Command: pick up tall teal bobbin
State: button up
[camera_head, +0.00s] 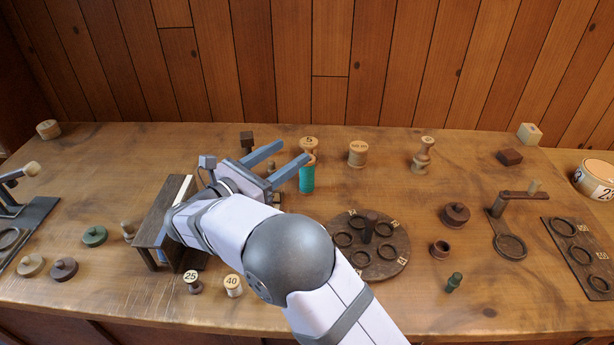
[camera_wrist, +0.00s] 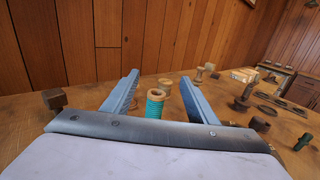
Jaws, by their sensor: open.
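The tall teal bobbin (camera_head: 307,180) stands upright on the wooden table, with teal thread and a pale wooden top. In the wrist view the teal bobbin (camera_wrist: 154,108) shows in the gap between the fingers, nearer the left finger, its base hidden by my palm. My gripper (camera_head: 296,150) is open and empty, level and pointing away to the right. In the head view its nearer fingertip overlaps the upper left edge of the bobbin; I cannot tell whether they touch. In the wrist view my gripper (camera_wrist: 161,76) has both fingers wide apart.
A spool marked 5 (camera_head: 309,144) stands just behind the bobbin, with another spool (camera_head: 358,153) to its right. A round dark rack (camera_head: 395,262) lies in front right. A wooden stand (camera_head: 157,222) is left, beside my arm.

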aim_at(307, 175)
notch_tip(307, 175, down, 6)
jog(key=shift+f, duration=0.15)
jog(key=shift+p+x, duration=0.45)
jog(key=shift+x, duration=0.45)
jog(key=shift+w+d+f, duration=0.1)
jog(key=shift+w+d, duration=0.15)
jog(key=shift+w, duration=0.05)
jog(key=shift+p+x, duration=0.55)
jog(key=shift+x, duration=1.95)
jog(key=c, duration=1.2)
